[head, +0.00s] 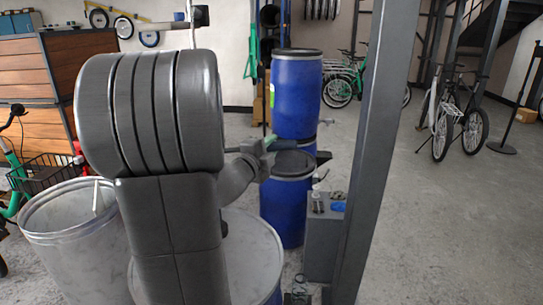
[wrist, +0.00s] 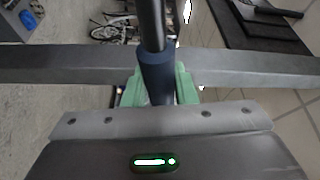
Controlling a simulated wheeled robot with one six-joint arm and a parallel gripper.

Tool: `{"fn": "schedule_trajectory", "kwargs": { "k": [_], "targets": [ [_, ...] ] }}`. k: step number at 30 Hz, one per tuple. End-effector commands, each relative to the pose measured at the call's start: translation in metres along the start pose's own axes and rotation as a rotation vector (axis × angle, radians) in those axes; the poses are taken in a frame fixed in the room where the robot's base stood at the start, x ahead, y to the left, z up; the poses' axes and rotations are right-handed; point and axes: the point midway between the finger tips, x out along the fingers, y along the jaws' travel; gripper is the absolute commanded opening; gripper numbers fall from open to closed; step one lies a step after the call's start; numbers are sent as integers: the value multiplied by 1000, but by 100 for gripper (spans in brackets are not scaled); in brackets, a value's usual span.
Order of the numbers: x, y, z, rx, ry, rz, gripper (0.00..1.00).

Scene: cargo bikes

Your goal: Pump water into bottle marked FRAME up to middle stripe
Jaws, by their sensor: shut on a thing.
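My gripper (head: 270,144) is shut on a dark grip on a black rod (wrist: 155,75), which looks like a pump handle. In the wrist view, its green fingers (wrist: 160,88) press the grip from both sides. In the head view, it is just above the lid of a lower blue barrel (head: 284,207). A taller blue barrel (head: 296,92) is behind it. A small pale bottle (head: 317,198) with a dark band stands on a grey box (head: 321,246). I cannot read its label or see a water level. The pump body is not clearly visible.
A steel post (head: 371,140) rises just right of the grey box; a grey beam (wrist: 240,66) crosses the wrist view. A blue item (head: 338,206) lies by the bottle. A pale drum (head: 72,235) stands at left. Open floor lies right, with bikes (head: 455,115) beyond.

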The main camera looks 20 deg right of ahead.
Motion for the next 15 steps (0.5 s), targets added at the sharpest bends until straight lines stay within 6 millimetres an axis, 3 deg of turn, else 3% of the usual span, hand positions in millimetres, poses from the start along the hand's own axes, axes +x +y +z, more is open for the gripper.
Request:
{"fn": "schedule_trajectory", "kwargs": {
  "k": [6, 15],
  "targets": [
    [-2, -42, 4, -175, -1, -78, 0],
    [-7, -86, 16, -387, 0, -167, 0]
  ]
}}
